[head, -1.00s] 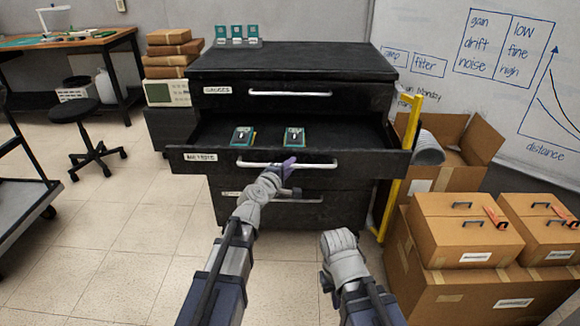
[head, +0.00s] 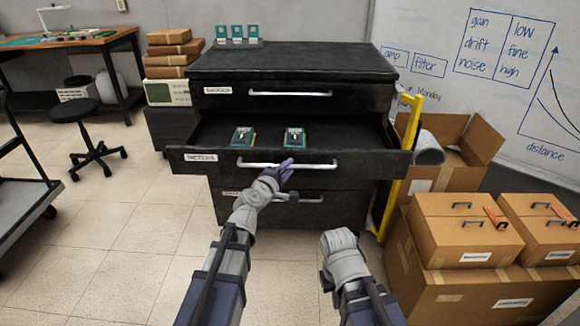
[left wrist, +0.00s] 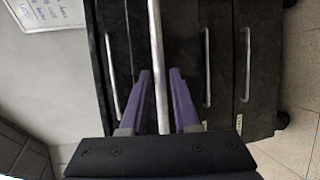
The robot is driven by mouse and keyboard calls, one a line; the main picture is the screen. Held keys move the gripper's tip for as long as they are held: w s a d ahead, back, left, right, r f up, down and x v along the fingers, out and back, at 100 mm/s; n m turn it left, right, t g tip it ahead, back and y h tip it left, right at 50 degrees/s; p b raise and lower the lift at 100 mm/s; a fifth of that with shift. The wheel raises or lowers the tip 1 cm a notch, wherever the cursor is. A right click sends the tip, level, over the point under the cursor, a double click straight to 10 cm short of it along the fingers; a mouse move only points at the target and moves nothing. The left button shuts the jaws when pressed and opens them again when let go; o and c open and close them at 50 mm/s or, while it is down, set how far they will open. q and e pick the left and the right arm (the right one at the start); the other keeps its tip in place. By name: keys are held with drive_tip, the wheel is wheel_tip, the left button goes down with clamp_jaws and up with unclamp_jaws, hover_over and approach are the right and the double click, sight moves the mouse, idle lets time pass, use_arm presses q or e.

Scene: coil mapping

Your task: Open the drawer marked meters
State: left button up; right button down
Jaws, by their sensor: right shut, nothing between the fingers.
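The meters drawer (head: 198,157) is the second one down in the black cabinet and stands pulled out, with its inside showing. Two teal-faced meters, a left one (head: 243,136) and a right one (head: 295,137), sit in it. Its silver handle (head: 255,165) also shows in the left wrist view (left wrist: 158,60). My left gripper (head: 287,170) is at the right part of this handle. Its purple fingers (left wrist: 160,85) stand apart, one on each side of the bar, with a slight gap. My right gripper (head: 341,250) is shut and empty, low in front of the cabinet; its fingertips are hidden.
The gauges drawer (head: 215,90) above is shut, and so is the drawer below (head: 230,194). A yellow frame (head: 411,135) and cardboard boxes (head: 465,230) crowd the right side. A stool (head: 87,110) and a cart (head: 25,190) stand left; floor between is clear.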

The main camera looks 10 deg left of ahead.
use_arm(q)
drive_tip(key=p+v, duration=0.1)
drive_tip(key=v, duration=0.4)
drive_tip(key=shift+s+a+r, duration=0.1)
drive_tip(key=shift+s+r, duration=0.05)
drive_tip(key=shift+s, duration=0.25)
drive_tip(key=s+d+r+m+g+h+p, duration=0.2)
drive_tip(key=s+d+m+g+p, duration=0.65)
drive_tip(key=d+m+p, duration=0.3)
drive_tip(key=s+a+r+m+g+y+p, duration=0.2)
drive_tip(key=s+m+g+y+p, duration=0.1)
drive_tip(key=s+p, duration=0.3)
drive_tip(key=s+a+r+m+g+y+p, duration=0.2)
drive_tip(key=s+m+g+y+p, duration=0.2)
drive_tip(key=s, duration=0.6)
drive_tip(key=shift+a+m+y+p, duration=0.4)
drive_tip(key=shift+y+p, duration=0.1)
drive_tip(key=shift+p, duration=0.75)
drive_tip(key=shift+s+r, duration=0.1)
drive_tip(key=shift+s, duration=0.05)
